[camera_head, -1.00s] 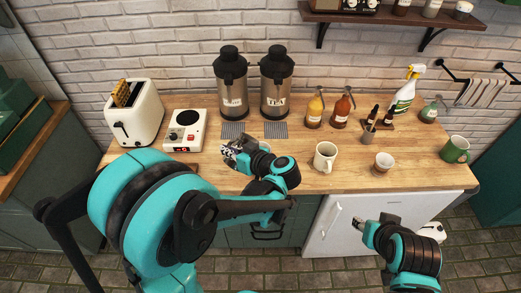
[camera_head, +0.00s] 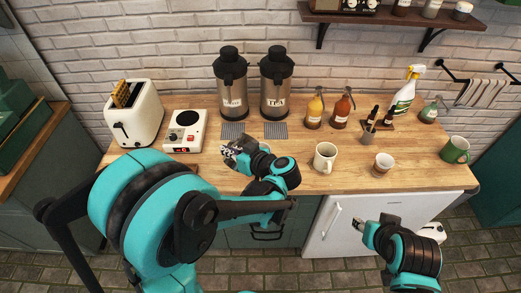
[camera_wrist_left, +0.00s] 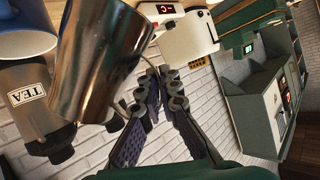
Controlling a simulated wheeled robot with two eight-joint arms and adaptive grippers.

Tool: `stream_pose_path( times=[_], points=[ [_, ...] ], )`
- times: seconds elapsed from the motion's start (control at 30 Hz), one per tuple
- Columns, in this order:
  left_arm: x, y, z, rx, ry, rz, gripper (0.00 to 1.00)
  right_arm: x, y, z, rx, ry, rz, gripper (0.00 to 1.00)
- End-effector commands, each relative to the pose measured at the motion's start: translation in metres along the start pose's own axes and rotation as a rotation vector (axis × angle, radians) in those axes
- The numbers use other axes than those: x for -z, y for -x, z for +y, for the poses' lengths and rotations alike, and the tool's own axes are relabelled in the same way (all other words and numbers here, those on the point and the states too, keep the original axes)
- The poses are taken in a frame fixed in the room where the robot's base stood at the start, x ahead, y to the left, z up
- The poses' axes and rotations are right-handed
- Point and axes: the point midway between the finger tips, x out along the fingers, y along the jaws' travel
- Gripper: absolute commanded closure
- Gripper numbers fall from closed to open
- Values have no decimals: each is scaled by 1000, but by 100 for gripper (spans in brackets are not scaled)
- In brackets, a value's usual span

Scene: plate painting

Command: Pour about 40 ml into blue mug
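My left gripper (camera_head: 229,152) is above the counter in front of the tea and coffee dispensers. In the left wrist view its fingers (camera_wrist_left: 162,82) converge on the thin handle of a shiny metal pitcher (camera_wrist_left: 98,60). The pitcher is hidden behind my wrist and arm in the head view. A blue, rounded mug (camera_wrist_left: 38,42) is partly visible at the upper left of the wrist view, beyond the pitcher. I cannot make it out in the head view, and its contents are hidden. My right gripper (camera_head: 362,228) is low in front of the white fridge; its fingers are too small to read.
The tea dispenser (camera_head: 277,85) stands behind my left gripper. The hot plate (camera_head: 184,131) and toaster (camera_head: 135,113) stand left. A white mug (camera_head: 325,158), small cup (camera_head: 383,164) and green mug (camera_head: 455,150) stand right. Bare counter (camera_head: 345,184) lies along the front edge.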

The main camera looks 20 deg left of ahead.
Motion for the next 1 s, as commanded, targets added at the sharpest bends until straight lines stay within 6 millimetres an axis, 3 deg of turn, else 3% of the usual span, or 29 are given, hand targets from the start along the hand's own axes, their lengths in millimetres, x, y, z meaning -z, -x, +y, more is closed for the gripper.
stream_pose_path(
  times=[0.63, 0.9, 1.0],
  points=[
    [-1, 0, -2, -9, 21, 1, 100, -1, -1, 0, 0, 0, 0, 60],
    [-12, -6, -18, -115, 254, 0, 100, -6, -9, 0, 0, 0, 0, 60],
    [-28, -13, -18, -151, 324, 0, 100, -16, -23, 0, 0, 0, 0, 60]
  ],
)
